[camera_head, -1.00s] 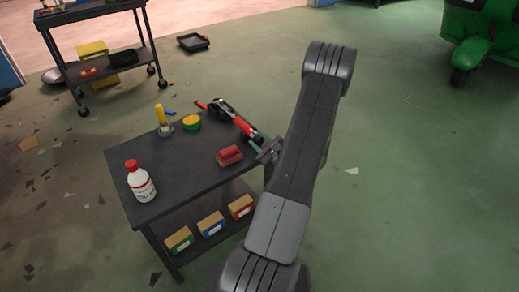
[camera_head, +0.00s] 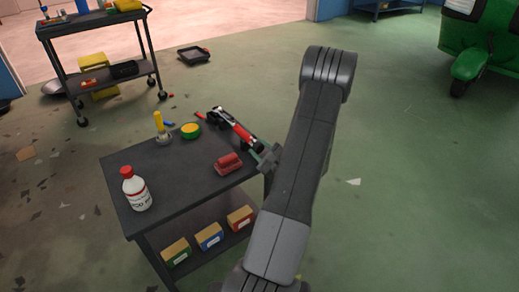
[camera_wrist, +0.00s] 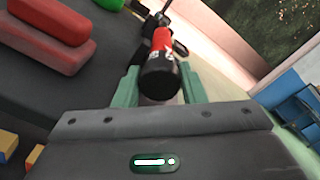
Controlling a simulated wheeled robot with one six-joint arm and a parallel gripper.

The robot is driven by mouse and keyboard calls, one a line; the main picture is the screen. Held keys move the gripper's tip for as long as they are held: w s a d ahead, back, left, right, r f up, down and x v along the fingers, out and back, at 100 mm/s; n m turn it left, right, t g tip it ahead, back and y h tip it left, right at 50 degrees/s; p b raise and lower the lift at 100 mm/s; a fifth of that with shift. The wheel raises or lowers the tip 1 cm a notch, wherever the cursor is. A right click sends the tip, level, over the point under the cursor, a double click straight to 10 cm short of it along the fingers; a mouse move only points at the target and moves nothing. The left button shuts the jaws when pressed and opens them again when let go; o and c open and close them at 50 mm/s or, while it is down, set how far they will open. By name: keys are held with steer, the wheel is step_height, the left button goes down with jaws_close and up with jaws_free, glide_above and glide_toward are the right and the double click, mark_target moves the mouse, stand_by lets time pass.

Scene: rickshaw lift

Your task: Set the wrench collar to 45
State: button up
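The wrench (camera_head: 240,130), with a red and black handle and a dark head, lies at the far right corner of the dark cart top (camera_head: 180,182). Its head points to the upper left, away from me. My gripper (camera_head: 265,157) is at the near end of its handle. In the wrist view the wrench's black end (camera_wrist: 160,80) sits between the green fingers of my gripper (camera_wrist: 160,92), which close in on both sides. I cannot read any scale or collar setting. Whether the wrench rests on the cart or is slightly raised is unclear.
A red block (camera_head: 228,163) lies close to my gripper.

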steer(key=o, duration=0.3)
steer(key=shift+o, duration=0.2)
steer(key=shift+s+d, duration=0.1)
steer(key=p+v, duration=0.1)
steer(key=v, duration=1.2)
steer(key=shift+s, duration=0.3)
steer(key=b+x, duration=0.1)
steer(key=x, duration=1.2)
steer(key=shift+w, duration=0.4)
